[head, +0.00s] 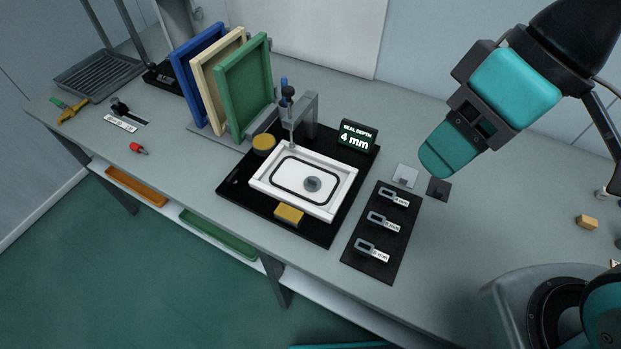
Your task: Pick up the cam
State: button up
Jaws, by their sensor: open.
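I cannot tell for sure which part is the cam. Three small grey pieces with looped ends, the upper one (386,192), the middle one (376,218) and the lower one (365,246), lie in a row on a black mat (372,268) with white mm labels. My gripper (441,163) hangs at the upper right, above and to the right of the mat. It is open with nothing seen in it; its fingers overlap in this view.
A small grey press (311,115) stands behind the white frame. A display (358,137) reads "SEAL DEPTH 4 mm". Blue, cream and green panels (243,88) stand in a rack at the back. A light square (405,175) and a dark square (438,188) lie near the mat. The bench's right side is mostly clear.

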aim_at(384, 195)
jog(key=k, duration=1.3)
jog(key=u, duration=0.65)
jog(key=i, duration=1.2)
